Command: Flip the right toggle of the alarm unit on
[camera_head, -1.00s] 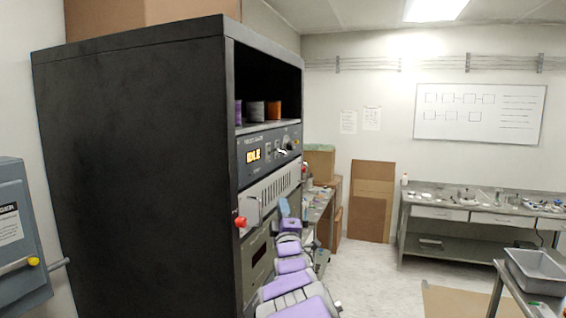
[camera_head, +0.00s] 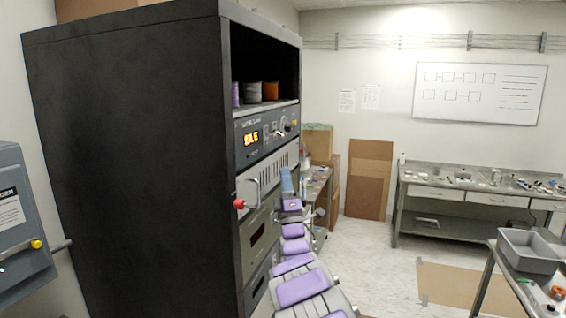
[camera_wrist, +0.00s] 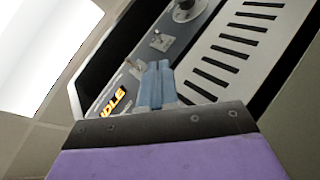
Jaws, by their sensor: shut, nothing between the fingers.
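The alarm unit (camera_head: 266,136) is a dark grey panel in the tall black rack, with an amber display reading IDLE. In the wrist view it runs diagonally, with the lit display (camera_wrist: 112,103) lower left. The left toggle (camera_wrist: 134,68) is close to my fingertips, and the right toggle (camera_wrist: 160,41) is farther up, beside a round knob (camera_wrist: 186,9). I cannot tell the toggles' on or off positions. My gripper (camera_wrist: 153,72) has blue fingers, shut and empty, pointing toward the panel. In the head view my gripper (camera_head: 287,180) is below the panel, in front of the vented unit.
A vented light panel (camera_wrist: 235,50) is below the alarm unit, with a handle and a red knob (camera_head: 239,204) on the rack front. Spools (camera_head: 253,92) sit on the shelf above. A bench (camera_head: 318,184) stands beyond the rack. Open floor is to the right.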

